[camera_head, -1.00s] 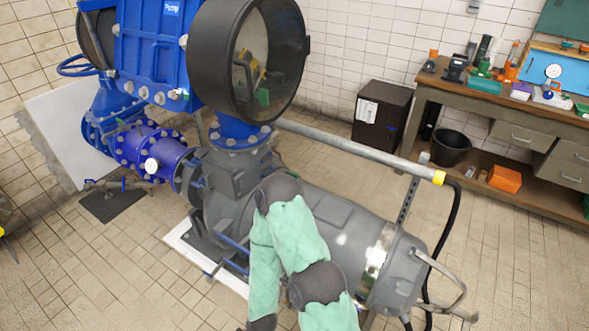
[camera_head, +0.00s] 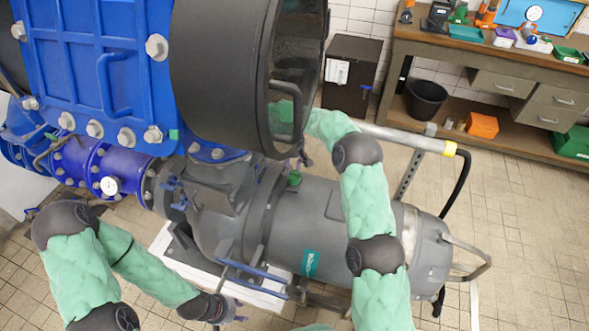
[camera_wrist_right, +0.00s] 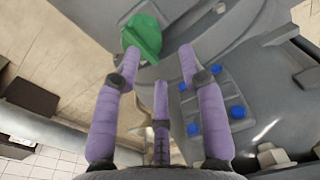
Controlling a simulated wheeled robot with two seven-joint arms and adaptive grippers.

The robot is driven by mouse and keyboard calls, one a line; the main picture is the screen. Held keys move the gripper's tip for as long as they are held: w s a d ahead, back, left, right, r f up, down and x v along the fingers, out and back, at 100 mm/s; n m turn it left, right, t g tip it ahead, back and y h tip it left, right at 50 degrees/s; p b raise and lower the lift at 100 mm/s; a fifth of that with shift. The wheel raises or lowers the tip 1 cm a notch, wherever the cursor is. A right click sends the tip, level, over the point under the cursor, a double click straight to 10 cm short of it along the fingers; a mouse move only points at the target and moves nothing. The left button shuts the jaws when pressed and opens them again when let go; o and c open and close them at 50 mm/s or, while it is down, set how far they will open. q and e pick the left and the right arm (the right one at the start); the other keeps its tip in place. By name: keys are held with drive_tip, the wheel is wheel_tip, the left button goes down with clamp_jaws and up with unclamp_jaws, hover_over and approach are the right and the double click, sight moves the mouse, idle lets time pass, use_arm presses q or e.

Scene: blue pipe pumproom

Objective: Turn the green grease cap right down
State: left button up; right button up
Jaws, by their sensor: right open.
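The green grease cap (camera_head: 294,178) sits on top of the grey pump housing (camera_head: 315,222), just below the large black round cover. In the right wrist view the cap (camera_wrist_right: 143,35) is a green winged knob beyond the fingertips, nearest the left finger. My right gripper (camera_wrist_right: 159,62) is open with three purple fingers spread and nothing between them. In the head view my right gripper (camera_head: 300,160) is partly hidden behind the black cover, close above the cap. Contact with the cap cannot be told. My left gripper (camera_head: 230,312) is low in front of the pump, its fingers unclear.
The black round cover (camera_head: 225,75) and blue valve body (camera_head: 90,60) stand over the pump. A grey rail (camera_head: 405,137) runs behind it. Blue bolt heads (camera_wrist_right: 193,130) lie under my right fingers. A workbench (camera_head: 480,60) and black bucket (camera_head: 427,98) stand back right.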

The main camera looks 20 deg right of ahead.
sight(294, 172)
wheel_tip(294, 172, up, 5)
drive_tip(key=w+d+n, duration=0.1)
drive_tip(key=w+d, duration=0.1)
drive_tip(key=shift+h, duration=0.4)
wheel_tip(294, 172, down, 10)
drive_tip(key=b, duration=0.3)
drive_tip(key=shift+a+b, duration=0.15)
drive_tip(key=shift+b, duration=0.2)
drive_tip(key=shift+s, duration=0.1)
clamp_jaws()
